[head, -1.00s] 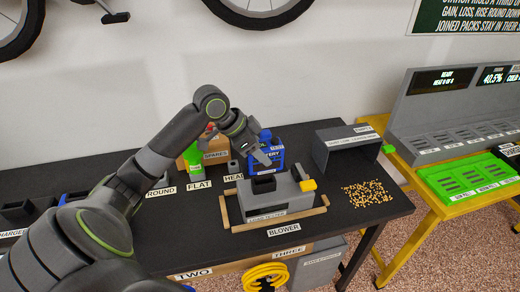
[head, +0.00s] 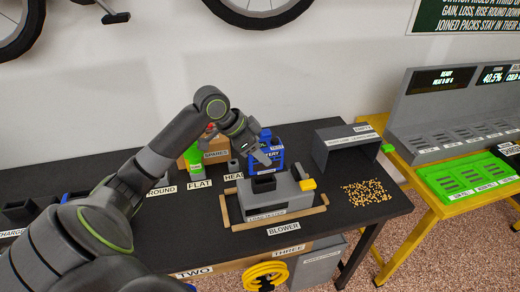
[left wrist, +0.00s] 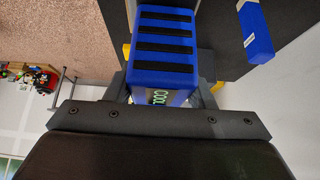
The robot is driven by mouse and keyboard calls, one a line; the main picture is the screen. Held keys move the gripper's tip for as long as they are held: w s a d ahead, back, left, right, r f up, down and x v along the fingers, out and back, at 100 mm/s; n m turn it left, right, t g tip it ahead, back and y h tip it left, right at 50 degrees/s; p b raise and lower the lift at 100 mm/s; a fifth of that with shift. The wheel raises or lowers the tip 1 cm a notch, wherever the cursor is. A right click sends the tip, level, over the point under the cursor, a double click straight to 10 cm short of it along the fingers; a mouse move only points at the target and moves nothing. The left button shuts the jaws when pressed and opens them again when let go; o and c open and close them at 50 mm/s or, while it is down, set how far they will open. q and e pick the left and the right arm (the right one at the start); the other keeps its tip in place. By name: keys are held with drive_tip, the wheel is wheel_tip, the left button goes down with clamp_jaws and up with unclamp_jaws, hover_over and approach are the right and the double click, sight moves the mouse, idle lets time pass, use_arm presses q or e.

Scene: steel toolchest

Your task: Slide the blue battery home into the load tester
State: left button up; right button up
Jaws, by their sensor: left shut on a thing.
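The blue battery (head: 267,155) is in my left gripper (head: 258,152), upright behind the load tester and seemingly above the table. In the left wrist view the battery (left wrist: 165,50) shows a blue face with dark stripes between the fingers. The grey load tester (head: 284,198) sits on the black table within a wooden frame. My right gripper is out of view.
A green bottle (head: 194,158) and a cardboard box (head: 217,147) stand behind left. A grey open bin (head: 345,150) is at the back right, with scattered yellow bits (head: 367,194) in front. A yellow bench (head: 432,213) with a green charger (head: 470,177) stands at right.

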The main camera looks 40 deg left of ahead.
use_arm(q)
drive_tip(key=shift+r, duration=0.1)
drive_tip(key=shift+p, duration=0.4)
drive_tip(key=shift+p, duration=0.4)
idle(0.4)
drive_tip(key=shift+f+b, duration=1.15)
drive_tip(key=shift+f, duration=1.2)
drive_tip(key=o, duration=1.4)
drive_tip(key=shift+s, duration=0.1)
drive_tip(key=shift+o, duration=0.2)
